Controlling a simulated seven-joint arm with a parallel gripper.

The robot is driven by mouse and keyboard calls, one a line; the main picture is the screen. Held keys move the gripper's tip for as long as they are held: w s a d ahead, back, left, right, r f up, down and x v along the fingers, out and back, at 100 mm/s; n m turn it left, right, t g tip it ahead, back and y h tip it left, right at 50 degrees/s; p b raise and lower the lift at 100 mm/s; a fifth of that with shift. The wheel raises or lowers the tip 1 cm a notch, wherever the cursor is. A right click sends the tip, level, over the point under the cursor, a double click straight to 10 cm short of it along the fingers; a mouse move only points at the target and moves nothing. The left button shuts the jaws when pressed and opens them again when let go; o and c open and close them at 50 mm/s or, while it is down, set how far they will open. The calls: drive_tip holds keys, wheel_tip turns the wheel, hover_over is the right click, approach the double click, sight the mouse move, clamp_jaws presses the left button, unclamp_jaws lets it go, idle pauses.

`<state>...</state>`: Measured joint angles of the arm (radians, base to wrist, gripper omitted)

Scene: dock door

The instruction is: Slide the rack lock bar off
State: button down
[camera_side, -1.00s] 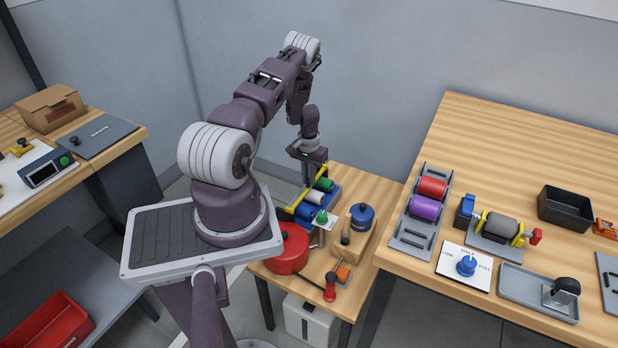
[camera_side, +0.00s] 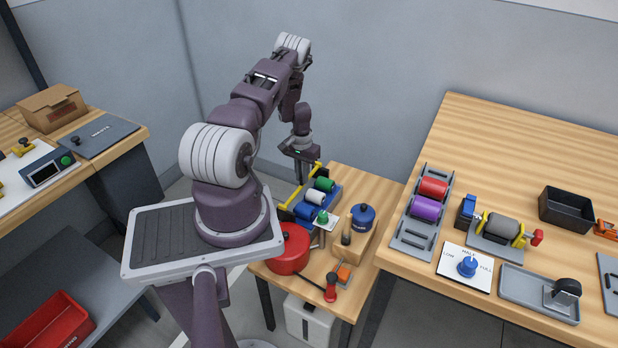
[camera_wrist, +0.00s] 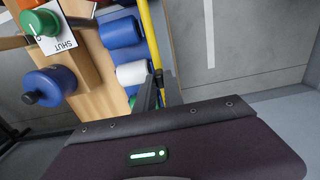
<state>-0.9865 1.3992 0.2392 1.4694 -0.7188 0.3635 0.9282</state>
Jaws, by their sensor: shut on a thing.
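The yellow lock bar (camera_side: 291,197) lies along the left side of the small rack (camera_side: 333,197), beside its rollers. The rack holds a green roller (camera_side: 324,184), a white roller (camera_side: 315,197) and a blue roller (camera_side: 305,211). My gripper (camera_side: 299,183) is shut on the bar, pointing down. In the wrist view, the bar (camera_wrist: 152,35) runs past the ends of the blue roller (camera_wrist: 120,32) and white roller (camera_wrist: 132,73), and my fingers (camera_wrist: 158,88) are at it. The fingers hide part of the bar. Whether the bar still touches the rack is unclear.
A green knob (camera_side: 322,217) on a SHUT plate, a blue pot (camera_side: 362,216) and a red pot (camera_side: 288,252) stand close in front and right. In the wrist view, bare floor (camera_wrist: 235,50) lies beyond the bar's outer side.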

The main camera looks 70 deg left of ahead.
drive_tip(key=shift+s+a, duration=0.3)
drive_tip(key=shift+a, duration=0.05)
drive_tip(key=c, duration=1.4)
unclamp_jaws()
drive_tip(key=shift+c, duration=0.2)
wheel_tip(320, 180, up, 7)
drive_tip(key=shift+r, duration=0.1)
